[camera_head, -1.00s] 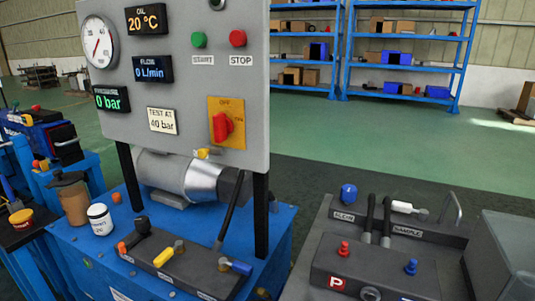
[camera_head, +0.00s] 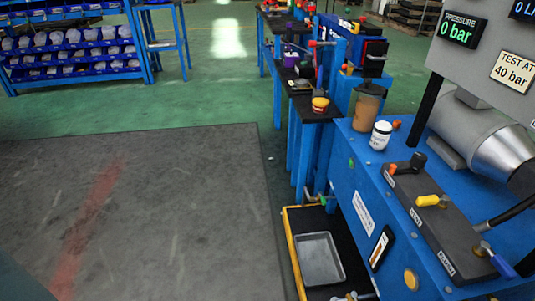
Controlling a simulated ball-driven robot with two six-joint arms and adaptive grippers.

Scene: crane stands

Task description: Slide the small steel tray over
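The small steel tray (camera_head: 320,259) is a shallow grey rectangular tray with a raised rim. It lies flat on a low black shelf with a yellow edge (camera_head: 291,254), beside the blue test bench, in the lower middle of the head view. The tray looks empty. Neither of my grippers shows in the view, and nothing is seen touching the tray.
The blue bench (camera_head: 350,200) stands right of the tray, carrying a white jar (camera_head: 381,136), a brown jug (camera_head: 367,106) and a valve block (camera_head: 430,215). Small metal parts show at the bottom edge. The dark floor mat (camera_head: 150,215) on the left is clear.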

